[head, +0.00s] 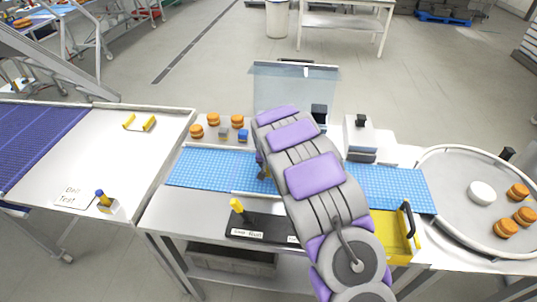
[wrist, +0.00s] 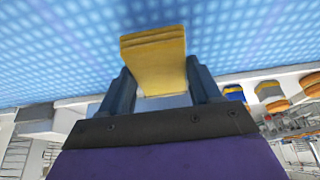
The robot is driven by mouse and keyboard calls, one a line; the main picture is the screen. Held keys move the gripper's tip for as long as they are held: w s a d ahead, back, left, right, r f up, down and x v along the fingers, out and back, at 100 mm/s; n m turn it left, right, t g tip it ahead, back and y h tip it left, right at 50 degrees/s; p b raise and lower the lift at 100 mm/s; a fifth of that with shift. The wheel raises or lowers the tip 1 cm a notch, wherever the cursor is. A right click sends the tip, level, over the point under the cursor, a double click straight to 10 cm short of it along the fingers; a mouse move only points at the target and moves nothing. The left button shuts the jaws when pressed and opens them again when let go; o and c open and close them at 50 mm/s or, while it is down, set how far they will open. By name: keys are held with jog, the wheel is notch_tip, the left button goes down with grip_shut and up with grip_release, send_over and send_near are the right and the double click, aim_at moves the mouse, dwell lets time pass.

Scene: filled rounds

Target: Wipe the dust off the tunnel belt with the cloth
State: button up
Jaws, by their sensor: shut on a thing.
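The blue tunnel belt (head: 210,168) runs across the bench in the head view, and my arm hides its middle. It also fills the top of the wrist view (wrist: 60,55). A folded yellow cloth (wrist: 153,50) sits between the blue fingers of my gripper (wrist: 162,84), which is shut on it. The cloth is at the belt; I cannot tell whether it touches. In the head view my gripper is mostly hidden behind my arm. A clear raised panel (head: 290,88) stands behind the belt. I cannot make out dust on the belt.
Several orange-brown rounds (head: 213,119) and small blocks lie behind the belt. A grey-white device (head: 360,138) stands behind it at right. A yellow bin (head: 392,240) and a black switch panel (head: 262,222) are in front. A round table (head: 450,205) stands right.

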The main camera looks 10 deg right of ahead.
jog(key=shift+w+d+r, duration=0.15)
jog(key=shift+r, duration=0.6)
jog(key=shift+r+p, duration=0.4)
jog(key=shift+r, duration=0.4)
jog(key=shift+a+r, duration=0.5)
jog(key=shift+r, duration=0.2)
jog(key=shift+d, duration=0.4)
jog(key=shift+a, duration=0.2)
jog(key=s+r+n, duration=0.1)
jog(key=s+r, duration=0.1)
jog(key=s, duration=0.6)
jog(key=s+r+n+y, duration=0.1)
jog(key=s+r+n, duration=0.1)
jog(key=s, duration=0.6)
jog(key=shift+r+n, duration=0.3)
jog(key=shift+r, duration=0.05)
jog(key=shift+w, duration=0.1)
